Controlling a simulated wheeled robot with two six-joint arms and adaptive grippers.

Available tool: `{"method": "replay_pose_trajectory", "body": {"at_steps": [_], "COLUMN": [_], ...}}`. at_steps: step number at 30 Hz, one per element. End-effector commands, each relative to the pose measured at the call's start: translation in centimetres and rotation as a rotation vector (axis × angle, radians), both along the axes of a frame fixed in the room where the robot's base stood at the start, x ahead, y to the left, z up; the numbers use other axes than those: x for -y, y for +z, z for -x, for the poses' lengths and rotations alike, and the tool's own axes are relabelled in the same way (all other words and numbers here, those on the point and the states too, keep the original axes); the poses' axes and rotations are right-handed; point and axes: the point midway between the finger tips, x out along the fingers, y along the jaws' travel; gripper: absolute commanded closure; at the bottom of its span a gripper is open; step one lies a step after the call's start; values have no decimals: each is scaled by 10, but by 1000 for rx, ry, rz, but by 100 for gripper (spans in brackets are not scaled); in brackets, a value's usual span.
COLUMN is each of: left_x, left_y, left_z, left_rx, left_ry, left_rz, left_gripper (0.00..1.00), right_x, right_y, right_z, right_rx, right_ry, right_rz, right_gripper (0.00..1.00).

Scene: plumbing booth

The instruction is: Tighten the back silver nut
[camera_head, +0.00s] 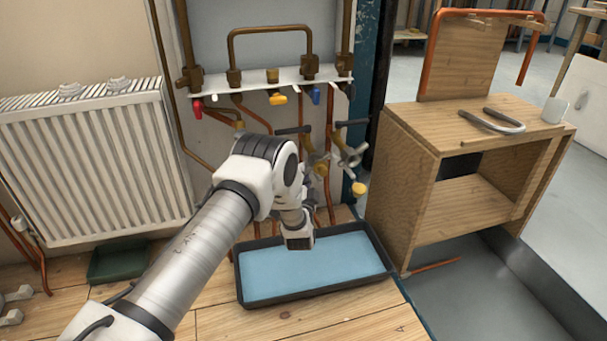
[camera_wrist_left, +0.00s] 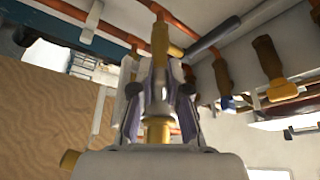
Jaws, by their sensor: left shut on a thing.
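In the left wrist view, my left gripper (camera_wrist_left: 160,88) is shut around a silver nut (camera_wrist_left: 159,76) on an upright pipe fitting. Brass parts of the fitting (camera_wrist_left: 160,42) show above and below the nut, between the two fingers. The fingers cover the nut's sides. In the head view, my left arm reaches in from the lower left, and its wrist hides most of the gripper and the nut. Another silver fitting (camera_head: 351,155) with a brass end shows just right of my wrist. My right gripper is not in view.
A black tray with a blue bottom (camera_head: 346,265) lies on the wooden floor below the pipes. A white bracket (camera_head: 330,76) carries valves with red, yellow and blue handles. A white radiator (camera_head: 95,160) is at left, and a wooden cabinet (camera_head: 400,190) at right.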

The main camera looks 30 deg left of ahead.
Motion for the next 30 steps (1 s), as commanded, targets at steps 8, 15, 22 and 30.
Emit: {"method": "replay_pose_trajectory", "body": {"at_steps": [8,15,22,30], "left_x": [-1,-3,-5,-6], "left_y": [6,16,28,40], "left_z": [1,4,7,8], "left_rx": [-35,-136,-288,-482], "left_ry": [-1,-1,0,-2], "left_rz": [-28,-114,-243,-410], "left_gripper": [100,100,100,100], "right_x": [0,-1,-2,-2], "right_y": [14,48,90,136], "right_z": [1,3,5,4], "right_rx": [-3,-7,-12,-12], "right_ry": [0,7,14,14], "right_rz": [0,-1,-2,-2], "right_gripper": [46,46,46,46]}}
